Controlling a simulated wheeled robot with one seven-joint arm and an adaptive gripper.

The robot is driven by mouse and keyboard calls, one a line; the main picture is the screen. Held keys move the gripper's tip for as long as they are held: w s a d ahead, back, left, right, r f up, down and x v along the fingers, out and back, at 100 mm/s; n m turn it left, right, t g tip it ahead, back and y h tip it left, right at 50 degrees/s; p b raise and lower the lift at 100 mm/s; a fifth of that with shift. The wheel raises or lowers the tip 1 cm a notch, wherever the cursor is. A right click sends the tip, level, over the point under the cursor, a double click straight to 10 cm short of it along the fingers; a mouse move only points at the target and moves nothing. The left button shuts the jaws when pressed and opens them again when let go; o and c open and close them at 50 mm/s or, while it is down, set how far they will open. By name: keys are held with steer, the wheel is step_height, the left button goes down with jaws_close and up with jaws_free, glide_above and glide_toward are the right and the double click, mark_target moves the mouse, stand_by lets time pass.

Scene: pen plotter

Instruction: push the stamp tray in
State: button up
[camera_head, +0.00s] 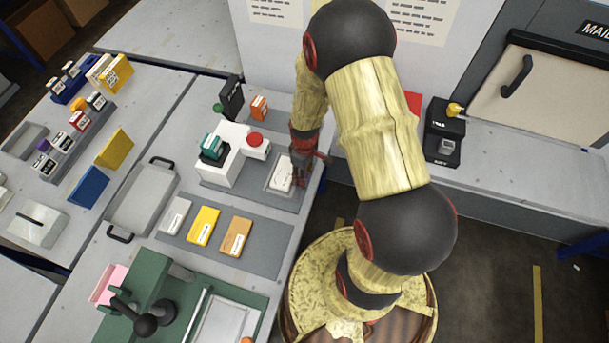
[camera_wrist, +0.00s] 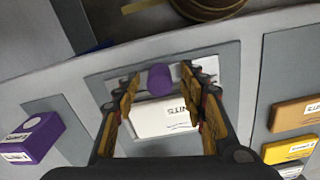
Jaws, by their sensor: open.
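The stamp tray is a grey plate (camera_head: 270,170) at the table's edge, beside the white stamping machine (camera_head: 233,155) with its red button. A white labelled box (camera_head: 281,174) lies on it. In the wrist view the tray (camera_wrist: 222,88) shows as a flat grey panel under the box (camera_wrist: 162,117). A purple cylinder (camera_wrist: 160,77), which looks like a knob, stands at the box's edge. My gripper (camera_head: 303,176) is over the tray. In the wrist view my gripper (camera_wrist: 161,92) is open, with one finger on each side of the cylinder. Contact cannot be told.
Grey, yellow (camera_head: 203,226) and orange boxes lie on a mat in front of the machine. A grey handled tray (camera_head: 143,197) is to the left. Floor is open beyond the table edge.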

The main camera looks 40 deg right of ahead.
steer(key=shift+f, duration=0.35)
steer(key=shift+c, duration=0.2)
jaws_close()
steer(key=shift+w, duration=0.1)
stand_by(0.5)
